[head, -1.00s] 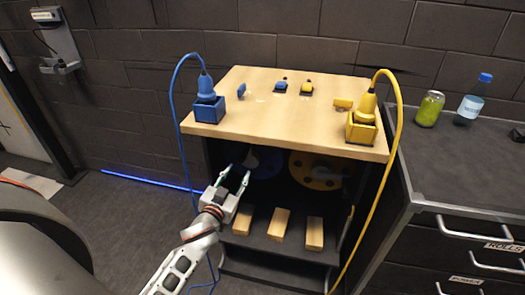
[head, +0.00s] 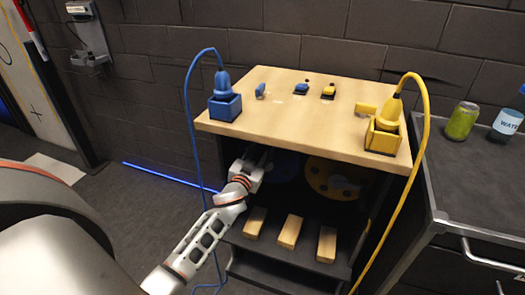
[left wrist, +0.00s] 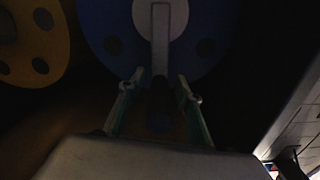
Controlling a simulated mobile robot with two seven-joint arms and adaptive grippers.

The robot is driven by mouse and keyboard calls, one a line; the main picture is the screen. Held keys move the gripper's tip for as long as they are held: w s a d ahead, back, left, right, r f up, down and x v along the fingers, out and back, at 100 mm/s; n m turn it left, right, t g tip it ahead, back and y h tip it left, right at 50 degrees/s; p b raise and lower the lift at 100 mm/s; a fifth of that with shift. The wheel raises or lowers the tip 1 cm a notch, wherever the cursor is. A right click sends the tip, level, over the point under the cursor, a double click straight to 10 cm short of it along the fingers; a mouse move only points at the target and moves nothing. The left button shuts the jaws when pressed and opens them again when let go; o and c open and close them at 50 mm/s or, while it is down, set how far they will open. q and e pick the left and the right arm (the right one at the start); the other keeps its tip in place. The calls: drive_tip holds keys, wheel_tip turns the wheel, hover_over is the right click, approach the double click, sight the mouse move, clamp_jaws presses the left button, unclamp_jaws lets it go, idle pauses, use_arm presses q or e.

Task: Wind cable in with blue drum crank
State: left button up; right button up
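The blue drum (head: 287,166) stands in the dark bay under the wooden top, partly hidden by my left gripper (head: 262,158). In the left wrist view the blue drum (left wrist: 103,38) fills the top, with a pale hub and a grey crank arm (left wrist: 160,40) pointing down. My left gripper (left wrist: 159,98) has its two fingers apart, on either side of the crank's lower end. A dark shape lies between them, too dim to tell whether they touch it. The blue cable (head: 190,110) loops from a blue plug (head: 222,82) in a blue box down the cabinet's left side. My right gripper is not in view.
A yellow drum (head: 330,178) sits right of the blue one. Several wooden blocks (head: 290,231) lie on the lower shelf. A yellow cable (head: 420,150) hangs at the right. A counter (head: 470,180) with a can and bottle stands beside it.

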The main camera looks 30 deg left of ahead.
use_arm(q)
drive_tip(key=shift+w, duration=0.15)
clamp_jaws()
